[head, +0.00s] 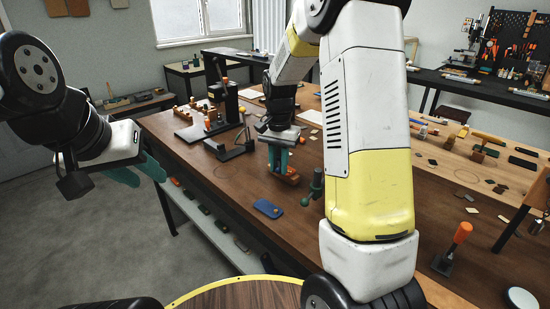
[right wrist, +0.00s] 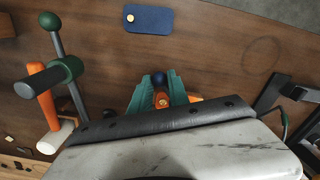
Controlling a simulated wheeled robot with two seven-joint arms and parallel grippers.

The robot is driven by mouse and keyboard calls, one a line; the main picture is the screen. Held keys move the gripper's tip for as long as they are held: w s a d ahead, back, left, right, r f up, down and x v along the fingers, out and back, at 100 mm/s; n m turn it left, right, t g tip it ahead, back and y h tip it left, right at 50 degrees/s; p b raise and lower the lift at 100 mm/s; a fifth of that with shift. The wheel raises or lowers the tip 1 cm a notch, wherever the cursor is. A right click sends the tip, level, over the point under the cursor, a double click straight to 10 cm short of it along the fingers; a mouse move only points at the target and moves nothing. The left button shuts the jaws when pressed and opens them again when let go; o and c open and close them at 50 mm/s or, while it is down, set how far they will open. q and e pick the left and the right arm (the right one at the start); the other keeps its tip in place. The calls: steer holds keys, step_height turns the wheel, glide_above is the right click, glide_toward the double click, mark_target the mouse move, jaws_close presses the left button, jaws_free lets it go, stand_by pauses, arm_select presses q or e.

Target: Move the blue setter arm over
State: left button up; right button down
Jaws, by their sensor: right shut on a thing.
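My right gripper (head: 279,158) has its teal fingers lowered at a small brown-orange block (head: 286,178) on the brown workbench. In the right wrist view the right gripper (right wrist: 160,92) is shut around a dark blue round knob (right wrist: 160,78), which looks like the end of the blue setter arm. An orange part with a brass-coloured spot (right wrist: 163,99) shows between the fingers. The rest of the blue arm is hidden by the fingers and wrist. My left gripper (head: 138,171) hangs off the bench's left side, with its teal fingers apart and empty.
A blue plate with a brass pin (head: 268,208) lies close by. A green-knobbed lever (head: 316,185) stands right of my right gripper; an orange handle (right wrist: 42,95) is near it in the wrist view. A black press (head: 222,95) stands behind. Bare bench lies front-left.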

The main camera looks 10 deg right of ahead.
steer(key=shift+w+a, duration=0.25)
steer(key=shift+a, duration=0.65)
steer(key=w+a, duration=0.2)
steer(key=a, duration=0.4)
steer(key=shift+w, duration=0.4)
steer(key=w+a, duration=0.4)
steer(key=shift+w+a, duration=0.3)
steer(key=shift+w, duration=0.05)
stand_by(0.5)
steer(key=w+a, duration=0.2)
steer(key=w, duration=0.3)
steer(key=shift+a, duration=0.4)
stand_by(0.4)
